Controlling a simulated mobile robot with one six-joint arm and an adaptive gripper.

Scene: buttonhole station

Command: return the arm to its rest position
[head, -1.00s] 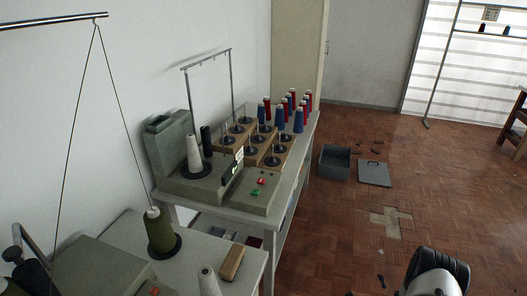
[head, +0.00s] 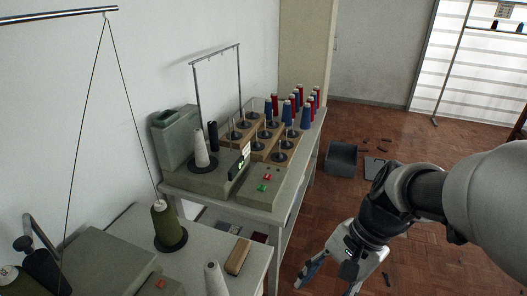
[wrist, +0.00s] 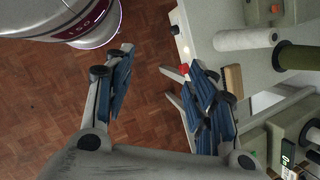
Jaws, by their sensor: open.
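My gripper (head: 325,284) hangs low at the bottom of the head view, over the parquet floor just right of the near table. Its grey fingers with blue pads are spread apart. In the wrist view my gripper (wrist: 151,62) is open, with only bare floor between the fingers. Nothing is held. My arm comes in from the right edge of the head view and bends down to the gripper. The right finger shows close to the table edge in the wrist view; I cannot tell the gap.
The near table (head: 205,275) carries a green cone (head: 167,226), a white cone (head: 215,279) and a wooden block (head: 238,256). Behind, a bench holds a machine and several thread cones. A grey bin (head: 341,160) stands on the floor.

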